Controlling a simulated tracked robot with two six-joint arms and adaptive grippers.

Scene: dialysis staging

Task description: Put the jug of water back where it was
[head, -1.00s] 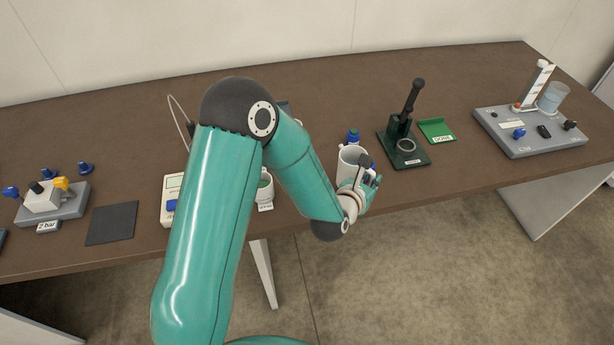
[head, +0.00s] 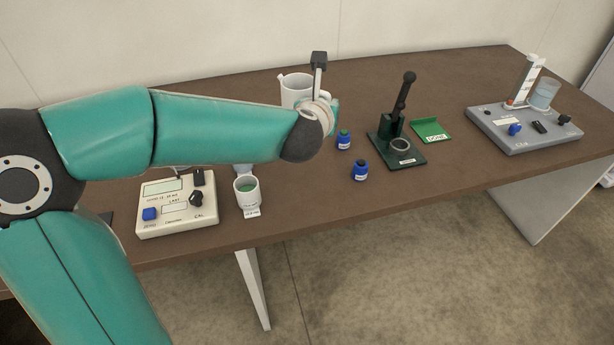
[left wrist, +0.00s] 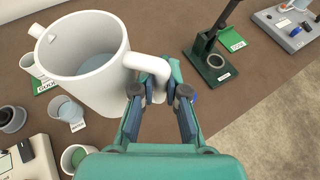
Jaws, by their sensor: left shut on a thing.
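The white jug (head: 294,91) is at the back of the table in the head view, partly hidden behind my left gripper. In the left wrist view the jug (left wrist: 112,85) shows large, with bluish water (left wrist: 95,66) inside and its spout at the upper left. It looks about upright. My left gripper (head: 322,82) is shut on the jug's handle, its fingers around the handle in the left wrist view (left wrist: 160,90). I cannot tell whether the jug's base touches the table. My right gripper is not in view.
On the table (head: 300,205) are a cream meter box (head: 177,222), a small cup with green content (head: 246,192), two blue bottles (head: 344,139), a dark green press stand (head: 400,160), a green tray (head: 431,129) and a grey unit (head: 525,135). Bare table lies right of the jug.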

